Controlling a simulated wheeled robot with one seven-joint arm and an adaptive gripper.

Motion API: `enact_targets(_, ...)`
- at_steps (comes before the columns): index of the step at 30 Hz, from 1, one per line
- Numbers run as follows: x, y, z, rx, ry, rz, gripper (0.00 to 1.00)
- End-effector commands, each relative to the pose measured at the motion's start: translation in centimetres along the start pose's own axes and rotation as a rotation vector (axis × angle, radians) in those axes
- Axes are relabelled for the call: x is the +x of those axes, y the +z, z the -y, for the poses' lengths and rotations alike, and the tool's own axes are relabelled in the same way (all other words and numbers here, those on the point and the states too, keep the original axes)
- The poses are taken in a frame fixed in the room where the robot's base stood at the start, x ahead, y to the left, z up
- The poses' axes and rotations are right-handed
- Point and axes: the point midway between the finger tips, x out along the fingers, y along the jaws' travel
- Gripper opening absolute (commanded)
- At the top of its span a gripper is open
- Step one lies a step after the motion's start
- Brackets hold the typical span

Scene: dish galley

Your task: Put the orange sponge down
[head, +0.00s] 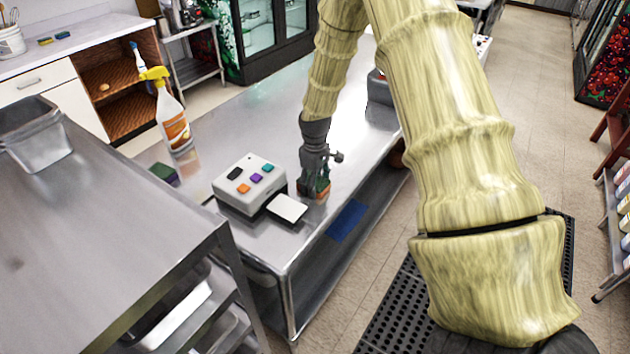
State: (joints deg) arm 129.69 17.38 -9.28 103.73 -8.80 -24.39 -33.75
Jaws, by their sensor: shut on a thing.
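The orange sponge (312,196) is small in the head view, low over the steel table near its front edge, with some green showing on it. My gripper (314,183) points down from above and is shut on the sponge, hiding part of it. Whether the sponge's underside touches the tabletop (240,122) cannot be told from this view.
A white box with coloured buttons (248,185) and a white card (287,208) at its front lie just left of the gripper. A yellow-topped spray bottle (172,120) and a dark green block (164,174) stand further left. Clear tabletop lies behind.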

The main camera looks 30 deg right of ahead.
Motion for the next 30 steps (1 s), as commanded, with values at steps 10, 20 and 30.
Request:
enact_targets(10, 0.33, 0.01, 0.00, 0.000, 0.000, 0.000, 0.18)
enact_targets(20, 0.27, 0.00, -0.01, 0.000, 0.000, 0.000, 0.78)
enact_targets(30, -0.65, -0.06, -0.03, 0.000, 0.001, -0.001, 0.78)
